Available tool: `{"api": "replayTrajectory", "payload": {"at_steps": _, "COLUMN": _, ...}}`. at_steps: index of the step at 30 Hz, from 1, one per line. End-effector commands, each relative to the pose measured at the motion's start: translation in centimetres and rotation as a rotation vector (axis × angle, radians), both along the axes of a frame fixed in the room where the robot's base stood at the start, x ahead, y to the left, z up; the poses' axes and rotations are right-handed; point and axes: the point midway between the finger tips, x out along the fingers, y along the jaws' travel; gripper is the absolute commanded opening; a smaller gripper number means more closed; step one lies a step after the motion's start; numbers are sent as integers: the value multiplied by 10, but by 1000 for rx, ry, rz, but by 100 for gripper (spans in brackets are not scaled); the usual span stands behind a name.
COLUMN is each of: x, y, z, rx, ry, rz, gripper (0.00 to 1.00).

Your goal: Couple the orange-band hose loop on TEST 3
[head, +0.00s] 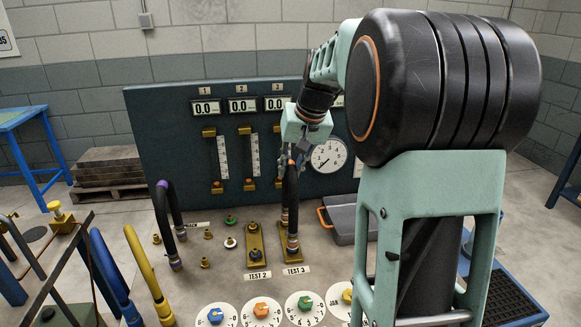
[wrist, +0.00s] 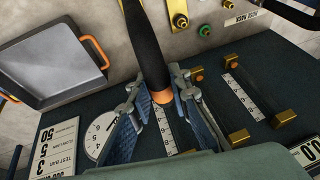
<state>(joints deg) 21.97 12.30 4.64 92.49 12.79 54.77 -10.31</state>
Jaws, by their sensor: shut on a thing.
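My gripper (head: 293,158) is shut on the top of a black hose loop (head: 291,190). The loop stands upright over the brass TEST 3 plate (head: 281,243), one leg behind the other. The front leg's end, with an orange band (head: 292,236), is at the plate's front port. The rear leg's end is at the back, partly hidden. I cannot tell whether either end is fully seated. In the wrist view the black hose (wrist: 146,45) runs between the fingers (wrist: 166,98), with an orange band (wrist: 162,97) at its visible end. The TEST 3 label (head: 296,270) lies in front.
The TEST 2 plate (head: 256,238) stands close on the left with bare ports. A purple-banded hose (head: 165,215) is further left. A grey tray (head: 345,222) lies to the right. The gauge panel (head: 165,125) rises behind; several dials (head: 262,312) line the front.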

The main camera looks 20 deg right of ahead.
Motion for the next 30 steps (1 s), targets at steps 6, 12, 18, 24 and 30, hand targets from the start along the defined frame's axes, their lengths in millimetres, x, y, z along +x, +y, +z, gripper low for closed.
{"api": "replayTrajectory", "payload": {"at_steps": 6, "x": 0, "y": 0, "z": -3, "rx": 0, "ry": -2, "rz": 0, "gripper": 0}}
{"api": "replayTrajectory", "payload": {"at_steps": 12, "x": 0, "y": 0, "z": -3, "rx": 0, "ry": -2, "rz": 0, "gripper": 0}}
{"api": "replayTrajectory", "payload": {"at_steps": 18, "x": 1, "y": 0, "z": -4, "rx": 0, "ry": -2, "rz": 0, "gripper": 0}}
{"api": "replayTrajectory", "payload": {"at_steps": 24, "x": 0, "y": 0, "z": -6, "rx": 0, "ry": -2, "rz": 0, "gripper": 0}}
{"api": "replayTrajectory", "payload": {"at_steps": 30, "x": 0, "y": 0, "z": -9, "rx": 0, "ry": -2, "rz": 0, "gripper": 0}}
